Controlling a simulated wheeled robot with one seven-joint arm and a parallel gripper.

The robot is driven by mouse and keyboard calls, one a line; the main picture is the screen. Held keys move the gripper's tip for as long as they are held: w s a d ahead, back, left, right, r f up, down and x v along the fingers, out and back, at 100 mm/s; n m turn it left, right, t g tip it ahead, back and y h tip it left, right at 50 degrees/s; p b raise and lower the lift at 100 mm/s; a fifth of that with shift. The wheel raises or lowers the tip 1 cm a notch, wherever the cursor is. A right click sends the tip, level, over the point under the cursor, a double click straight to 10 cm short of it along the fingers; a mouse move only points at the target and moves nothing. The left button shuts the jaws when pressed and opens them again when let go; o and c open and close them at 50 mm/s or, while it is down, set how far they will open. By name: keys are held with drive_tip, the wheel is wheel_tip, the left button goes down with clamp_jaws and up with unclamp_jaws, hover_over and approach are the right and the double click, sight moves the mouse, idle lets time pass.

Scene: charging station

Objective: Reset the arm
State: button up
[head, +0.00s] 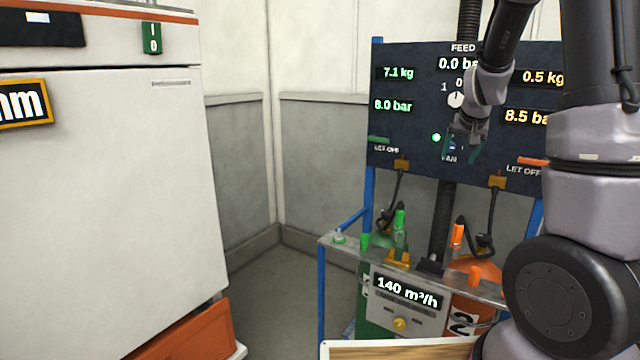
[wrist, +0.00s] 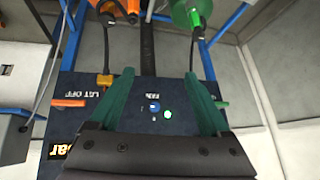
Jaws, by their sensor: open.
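My arm reaches in from the right of the head view. My gripper (head: 462,150) hangs in front of the dark control panel (head: 415,130), near the FAN label and a lit green lamp (head: 436,137). In the wrist view my gripper (wrist: 166,90) shows two green fingers spread apart with nothing between them. Beyond them are a blue fan knob (wrist: 153,106) and the green lamp. Whether the fingertips touch the panel cannot be told.
Below the panel is a metal shelf (head: 345,253) with green and orange nozzles and hoses. A white cabinet (head: 110,180) with an orange base fills the left. A wooden-topped surface (head: 400,350) is at the bottom. Floor between cabinet and station is clear.

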drive_tip(key=s+a+r+y, duration=0.1)
drive_tip(key=s+a+r, duration=0.3)
drive_tip(key=s, duration=0.5)
drive_tip(key=s+a+r+y, duration=0.1)
drive_tip(key=s+a+r, duration=0.3)
drive_tip(key=s, duration=0.6)
drive_tip(key=s+a+r+y, duration=0.1)
drive_tip(key=s+a+r, duration=0.4)
drive_tip(key=s, duration=0.5)
drive_tip(key=shift+a+n, duration=0.3)
drive_tip(key=shift+r, duration=0.1)
